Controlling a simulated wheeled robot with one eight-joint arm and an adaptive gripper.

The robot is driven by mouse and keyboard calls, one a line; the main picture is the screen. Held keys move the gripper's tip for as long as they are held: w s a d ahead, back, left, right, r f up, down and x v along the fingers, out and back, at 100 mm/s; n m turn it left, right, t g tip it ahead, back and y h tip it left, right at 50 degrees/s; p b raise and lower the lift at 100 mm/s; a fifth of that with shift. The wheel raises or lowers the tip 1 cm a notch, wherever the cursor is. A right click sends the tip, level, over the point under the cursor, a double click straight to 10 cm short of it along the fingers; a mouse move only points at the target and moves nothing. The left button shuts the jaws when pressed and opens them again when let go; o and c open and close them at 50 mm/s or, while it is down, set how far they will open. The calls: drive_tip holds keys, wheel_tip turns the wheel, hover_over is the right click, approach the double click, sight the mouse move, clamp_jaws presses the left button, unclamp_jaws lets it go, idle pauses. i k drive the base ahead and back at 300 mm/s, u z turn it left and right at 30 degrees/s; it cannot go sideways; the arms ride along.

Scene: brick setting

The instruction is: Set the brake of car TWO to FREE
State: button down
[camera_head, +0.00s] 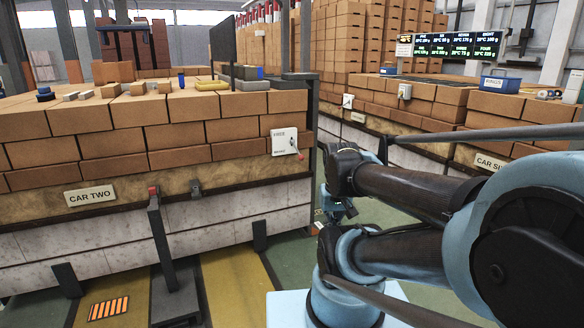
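Car TWO is the brick-loaded car at left, with a name plate "CAR TWO" (90,194) on its side. A white plate (285,141) with small, hard-to-read lettering is fixed near the car's right corner. A small lever with a red knob (300,157) sticks out at that plate's lower right. An upright dark post with a red top (160,245) stands on the floor in front of the car. My gripper (338,213) seems to be the dark part right of the car's corner, apart from the lever. Its fingers are mostly hidden by my arm.
Another brick-loaded car with a partly hidden plate (489,162) stands behind my arm at right. A green floor aisle separates the cars. Blocks and small items lie on car TWO. An orange-striped floor plate (108,308) lies front left. Lit display boards (458,45) hang at back right.

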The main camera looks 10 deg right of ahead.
sight(301, 158)
drive_tip(key=i, duration=1)
